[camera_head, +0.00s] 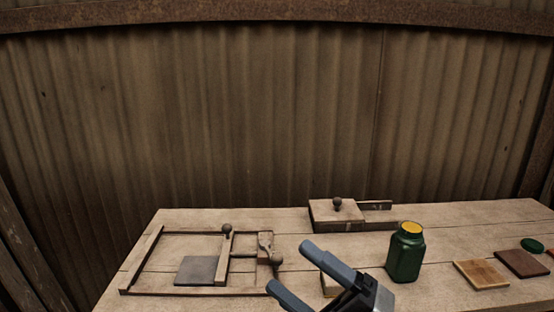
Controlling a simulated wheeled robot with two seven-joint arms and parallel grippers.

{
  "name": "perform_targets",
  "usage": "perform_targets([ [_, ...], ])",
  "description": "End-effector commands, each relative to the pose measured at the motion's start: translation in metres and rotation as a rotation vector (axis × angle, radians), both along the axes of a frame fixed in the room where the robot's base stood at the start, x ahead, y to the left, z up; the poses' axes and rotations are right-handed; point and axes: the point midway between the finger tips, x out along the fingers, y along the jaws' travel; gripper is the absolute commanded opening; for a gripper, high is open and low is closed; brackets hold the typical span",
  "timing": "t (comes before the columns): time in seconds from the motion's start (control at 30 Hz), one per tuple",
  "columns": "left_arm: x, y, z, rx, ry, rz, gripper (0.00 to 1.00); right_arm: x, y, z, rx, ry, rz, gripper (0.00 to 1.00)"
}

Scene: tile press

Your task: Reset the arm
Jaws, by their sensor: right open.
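My right gripper (292,268) reaches in at the bottom middle of the head view, over the front of the table. Its two grey-blue fingers are spread apart, with nothing seen between them. The tile press (223,262) lies to its left, a wooden frame with round dark knobs and a crossbar. A grey square tile (196,270) lies inside the frame, left of the crossbar. A small pale block (329,286) is partly hidden behind my right gripper. My left gripper does not show.
A green jar (405,256) with a yellow top stands right of my right gripper. A tan tile (481,274), a dark brown tile (521,263) and a green lid (532,245) lie farther right. A knobbed wooden box (336,214) sits at the back. Corrugated wall (200,110) rises behind the table.

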Motion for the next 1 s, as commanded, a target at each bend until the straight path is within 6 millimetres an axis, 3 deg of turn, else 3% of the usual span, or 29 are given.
perform_targets([
  [0.1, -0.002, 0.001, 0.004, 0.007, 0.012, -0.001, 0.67, 0.020, -0.041, -0.056, 0.279, 0.549, -0.190, 0.76],
  [0.17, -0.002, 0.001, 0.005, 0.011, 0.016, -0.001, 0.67, 0.017, -0.061, -0.098, 0.401, 0.816, -0.280, 0.76],
  [0.3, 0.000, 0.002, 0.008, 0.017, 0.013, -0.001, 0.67, -0.017, -0.091, -0.186, 0.609, 1.307, -0.446, 0.76],
  [0.43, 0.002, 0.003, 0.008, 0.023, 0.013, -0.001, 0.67, -0.060, -0.103, -0.238, 0.728, 1.606, -0.545, 0.76],
  [0.5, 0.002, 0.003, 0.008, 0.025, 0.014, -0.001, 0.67, -0.078, -0.105, -0.255, 0.766, 1.707, -0.580, 0.76],
  [0.63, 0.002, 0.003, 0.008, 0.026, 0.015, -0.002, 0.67, -0.095, -0.107, -0.269, 0.802, 1.799, -0.610, 0.76],
  [1.0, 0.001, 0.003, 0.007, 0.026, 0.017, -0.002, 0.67, -0.096, -0.106, -0.271, 0.802, 1.807, -0.612, 0.76],
])
